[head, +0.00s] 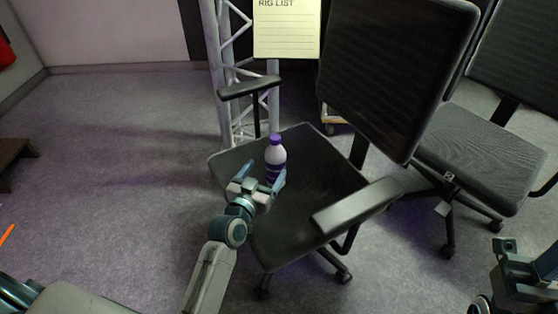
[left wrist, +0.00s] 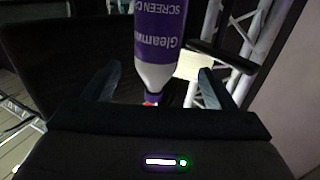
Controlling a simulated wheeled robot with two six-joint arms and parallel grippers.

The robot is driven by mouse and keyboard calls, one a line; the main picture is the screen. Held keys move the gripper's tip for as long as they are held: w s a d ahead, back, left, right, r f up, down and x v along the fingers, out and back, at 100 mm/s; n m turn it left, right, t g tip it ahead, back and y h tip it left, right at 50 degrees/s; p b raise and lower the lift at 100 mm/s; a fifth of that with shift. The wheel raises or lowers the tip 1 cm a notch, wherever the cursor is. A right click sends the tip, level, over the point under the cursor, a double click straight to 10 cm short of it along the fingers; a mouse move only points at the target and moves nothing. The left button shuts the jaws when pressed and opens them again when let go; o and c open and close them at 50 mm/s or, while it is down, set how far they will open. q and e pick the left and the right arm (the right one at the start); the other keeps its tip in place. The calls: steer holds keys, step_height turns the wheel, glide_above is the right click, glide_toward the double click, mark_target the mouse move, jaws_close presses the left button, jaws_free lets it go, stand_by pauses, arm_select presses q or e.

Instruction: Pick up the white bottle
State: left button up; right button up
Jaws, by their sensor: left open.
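The white bottle (head: 275,157) has a purple cap and a purple lower band. It stands upright on the seat of a black office chair (head: 310,165). My left gripper (head: 264,184) is open at the near side of the bottle, with its fingers pointing toward it. In the left wrist view the bottle (left wrist: 158,40) appears upside down, its label partly readable, between the two open fingers (left wrist: 155,88). I cannot tell whether a finger touches it. My right gripper (head: 510,262) is at the lower right edge, partly cut off, away from the bottle.
The chair's armrests (head: 250,87) and (head: 355,205) flank the seat. Its backrest (head: 390,70) rises to the right. A metal truss (head: 232,70) with a "RIG LIST" sheet (head: 287,35) stands behind. A second chair (head: 480,150) is at right. The floor at left is mostly clear.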

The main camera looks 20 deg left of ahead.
mark_target(278, 152)
arm_select(q)
steer(key=w, duration=0.3)
steer(key=w+d+b, duration=0.1)
steer(key=w, duration=0.4)
steer(key=shift+w+d+b, duration=0.2)
steer(key=shift+w+b, duration=0.15)
steer(key=shift+c, duration=0.2)
steer(key=c, duration=1.1)
steer(key=shift+c, duration=0.7)
steer(key=shift+r, duration=0.1)
